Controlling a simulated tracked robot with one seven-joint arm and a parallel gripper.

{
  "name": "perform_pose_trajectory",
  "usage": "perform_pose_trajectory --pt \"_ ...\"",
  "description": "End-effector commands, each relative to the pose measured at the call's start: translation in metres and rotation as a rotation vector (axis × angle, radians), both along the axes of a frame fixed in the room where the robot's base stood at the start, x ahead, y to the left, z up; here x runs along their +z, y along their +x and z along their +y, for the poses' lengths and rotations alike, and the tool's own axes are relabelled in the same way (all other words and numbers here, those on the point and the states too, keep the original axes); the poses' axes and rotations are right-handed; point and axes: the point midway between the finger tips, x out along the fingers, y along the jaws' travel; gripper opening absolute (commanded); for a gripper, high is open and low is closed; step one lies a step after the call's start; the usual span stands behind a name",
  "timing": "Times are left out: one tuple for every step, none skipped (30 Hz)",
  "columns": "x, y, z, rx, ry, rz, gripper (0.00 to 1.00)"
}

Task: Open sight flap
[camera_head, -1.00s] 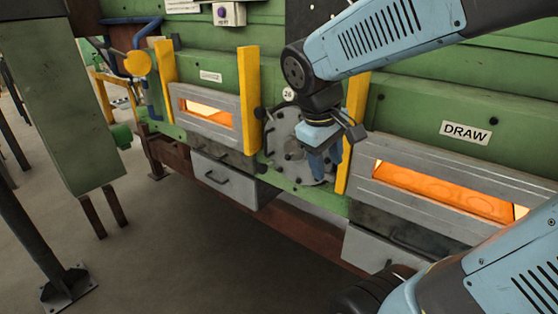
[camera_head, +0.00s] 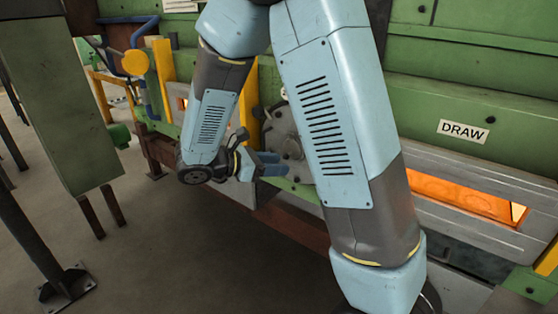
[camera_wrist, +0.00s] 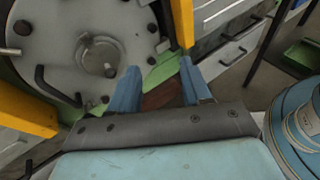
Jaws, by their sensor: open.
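A round grey bolted cover (camera_head: 280,125) sits on the green furnace wall, partly hidden behind my arm in the head view. In the wrist view the cover (camera_wrist: 45,50) fills the upper left. It carries a small round disc (camera_wrist: 98,57) near its middle and a dark bent handle (camera_wrist: 56,88) at its lower left. I cannot tell for sure which part is the sight flap. My gripper (camera_head: 270,163) is by the cover's lower edge, its blue fingers turned toward the wall. In the wrist view my gripper (camera_wrist: 158,78) is open with nothing between its fingers.
Yellow uprights (camera_wrist: 183,22) stand beside the cover; one is close to a fingertip in the wrist view. Grey drawers with handles (camera_wrist: 222,48) lie beyond. A glowing slot (camera_head: 465,197) under the DRAW sign is at the right. Open floor (camera_head: 140,240) lies in front.

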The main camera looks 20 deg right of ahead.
Motion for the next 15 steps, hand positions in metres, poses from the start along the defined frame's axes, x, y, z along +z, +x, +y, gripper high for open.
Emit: perform_pose_trajectory --pt "-0.009 0.007 0.011 0.049 -0.052 0.034 0.48" --pt "-0.013 0.011 0.017 0.076 -0.083 0.051 0.48" --pt "-0.018 0.017 0.025 0.113 -0.122 0.070 0.48" --pt "-0.022 0.021 0.031 0.138 -0.149 0.083 0.48" --pt "-0.026 0.024 0.037 0.162 -0.177 0.096 0.48" --pt "-0.031 0.028 0.045 0.192 -0.208 0.112 0.48" --pt "-0.034 0.031 0.050 0.213 -0.232 0.121 0.48" --pt "-0.037 0.033 0.055 0.232 -0.251 0.130 0.48" --pt "-0.041 0.036 0.061 0.255 -0.275 0.139 0.48" --pt "-0.043 0.037 0.064 0.269 -0.291 0.147 0.48" --pt "-0.046 0.039 0.067 0.281 -0.306 0.152 0.48" --pt "-0.048 0.040 0.071 0.295 -0.319 0.158 0.48" --pt "-0.049 0.041 0.073 0.303 -0.327 0.161 0.48" --pt "-0.051 0.042 0.075 0.310 -0.335 0.163 0.48" --pt "-0.051 0.043 0.076 0.317 -0.342 0.165 0.48"
